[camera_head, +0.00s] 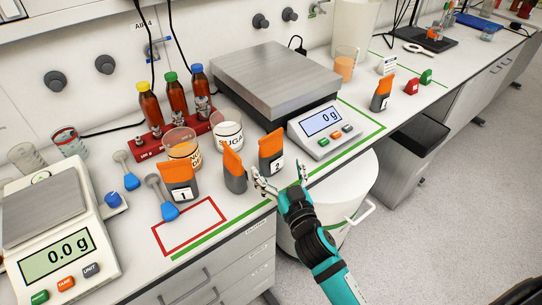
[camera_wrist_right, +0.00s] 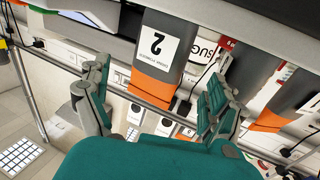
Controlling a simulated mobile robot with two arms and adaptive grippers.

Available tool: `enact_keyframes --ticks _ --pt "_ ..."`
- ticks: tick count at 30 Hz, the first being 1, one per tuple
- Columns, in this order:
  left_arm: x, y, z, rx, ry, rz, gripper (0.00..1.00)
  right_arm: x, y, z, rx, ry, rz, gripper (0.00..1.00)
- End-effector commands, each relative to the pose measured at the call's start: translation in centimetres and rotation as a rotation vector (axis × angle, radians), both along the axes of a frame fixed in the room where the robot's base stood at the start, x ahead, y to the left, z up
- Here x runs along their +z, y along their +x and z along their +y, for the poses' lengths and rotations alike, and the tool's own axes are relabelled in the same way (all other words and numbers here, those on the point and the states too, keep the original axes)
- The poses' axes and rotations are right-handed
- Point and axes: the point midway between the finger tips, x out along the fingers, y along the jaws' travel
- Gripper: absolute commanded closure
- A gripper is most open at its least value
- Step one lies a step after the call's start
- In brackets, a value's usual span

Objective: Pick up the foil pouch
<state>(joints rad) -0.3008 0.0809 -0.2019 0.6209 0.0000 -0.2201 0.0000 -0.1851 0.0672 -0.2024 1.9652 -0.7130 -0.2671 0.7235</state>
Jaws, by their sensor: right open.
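Several grey foil pouches with orange tops stand on the bench. Pouch 1 (camera_head: 179,184) is at the left, a middle pouch (camera_head: 235,170) has its label out of sight, and pouch 2 (camera_head: 271,146) stands right of it. Another pouch (camera_head: 381,95) stands farther right, past the large scale. My right gripper (camera_head: 280,170) is open at the bench's front edge, close before pouch 2. In the right wrist view, pouch 2 (camera_wrist_right: 180,22) appears upside down beyond and between the open fingers (camera_wrist_right: 153,88), with nothing gripped. A second pouch (camera_wrist_right: 255,68) is beside the right-hand finger. My left gripper is out of view.
A large scale (camera_head: 275,80) stands behind pouch 2. A sugar beaker (camera_head: 227,128), an orange-filled beaker (camera_head: 181,148) and a red bottle rack (camera_head: 147,148) are behind the left pouches. Spoons lie near pouch 1. A red-outlined area (camera_head: 190,226) is bare.

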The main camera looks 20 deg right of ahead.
Motion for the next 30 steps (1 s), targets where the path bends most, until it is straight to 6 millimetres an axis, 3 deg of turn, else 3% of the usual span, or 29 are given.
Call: enact_keyframes --ticks 11,20,30 --pt "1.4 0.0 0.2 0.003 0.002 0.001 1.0 0.0 4.7 0.0 0.0 -0.001 0.0 0.07" --pt "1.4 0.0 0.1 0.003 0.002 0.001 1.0 -0.2 5.2 0.0 0.0 0.0 0.001 0.07" --pt "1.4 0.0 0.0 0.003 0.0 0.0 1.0 -0.2 5.2 0.0 0.0 0.0 0.001 0.52"
